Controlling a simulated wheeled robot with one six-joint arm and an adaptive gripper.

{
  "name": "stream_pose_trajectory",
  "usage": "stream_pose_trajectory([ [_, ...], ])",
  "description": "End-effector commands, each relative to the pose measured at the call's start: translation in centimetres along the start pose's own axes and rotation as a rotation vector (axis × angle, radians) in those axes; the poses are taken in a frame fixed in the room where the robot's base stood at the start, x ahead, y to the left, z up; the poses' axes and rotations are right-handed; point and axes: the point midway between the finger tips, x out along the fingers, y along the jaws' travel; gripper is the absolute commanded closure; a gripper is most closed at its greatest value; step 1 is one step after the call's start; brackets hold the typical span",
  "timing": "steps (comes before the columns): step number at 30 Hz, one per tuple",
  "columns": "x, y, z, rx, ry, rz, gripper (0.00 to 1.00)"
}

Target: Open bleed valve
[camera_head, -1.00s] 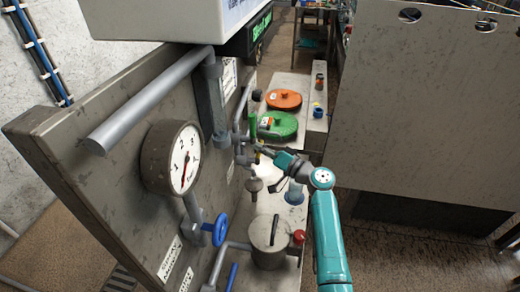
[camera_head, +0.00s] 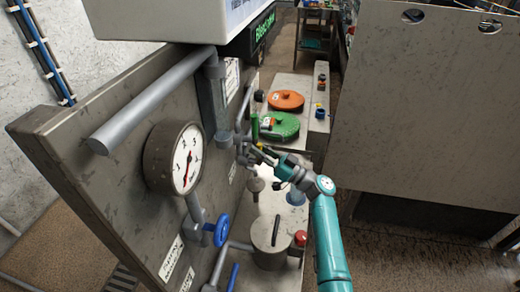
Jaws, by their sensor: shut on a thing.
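My gripper (camera_head: 250,154) is shut at the pipework on the right face of the grey panel (camera_head: 95,165). It is closed on what looks like a small valve handle, which the fingers mostly hide. A green upright part (camera_head: 255,126) stands just above and behind the fingers. A green lit sign (camera_head: 264,28) hangs above on the box and is partly readable as starting with "Bleed". My teal arm reaches in from the lower right.
A round gauge (camera_head: 186,160) and a blue handwheel (camera_head: 221,229) are on the panel. Green (camera_head: 280,126) and orange (camera_head: 287,100) round lids lie behind. A large grey cabinet (camera_head: 430,100) stands at right.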

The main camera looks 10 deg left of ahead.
Motion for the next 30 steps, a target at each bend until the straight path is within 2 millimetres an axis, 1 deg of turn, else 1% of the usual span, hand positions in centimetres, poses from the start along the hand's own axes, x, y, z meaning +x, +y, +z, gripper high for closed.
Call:
stream_pose_trajectory([
  [9,-0.14,-0.40,0.15,-0.079,0.014,-0.033,1.00],
  [23,-0.16,-0.51,0.21,-0.089,0.016,-0.038,1.00],
  [24,-0.17,-0.52,0.21,-0.089,0.016,-0.038,0.76],
  [26,-0.16,-0.52,0.21,-0.089,0.016,-0.038,0.61],
  [27,-0.16,-0.51,0.19,-0.089,0.016,-0.038,0.58],
  [30,-0.13,-0.49,0.14,-0.089,0.017,-0.038,0.58],
])
